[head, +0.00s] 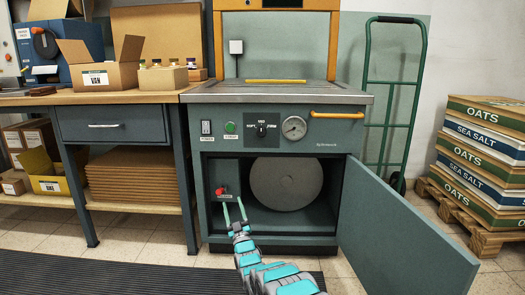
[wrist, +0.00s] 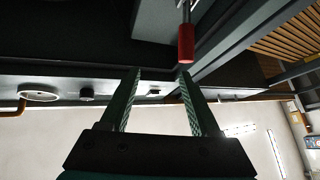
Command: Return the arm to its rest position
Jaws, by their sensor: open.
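My arm reaches up from the bottom of the head view toward the open lower cabinet of the green-grey machine (head: 277,125). My gripper (head: 232,202) is open at the left side of the cabinet opening, just below a red-ended lever (head: 220,190). In the wrist view my gripper (wrist: 160,75) has its two fingers spread with nothing between them. The lever's red grip (wrist: 186,43) shows beyond the fingertips, a little to the right of the middle, and looks apart from them.
The cabinet door (head: 405,235) stands swung open on the right of my arm. A round grey disc (head: 286,184) is inside the cabinet. A workbench (head: 100,97) with boxes stands left.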

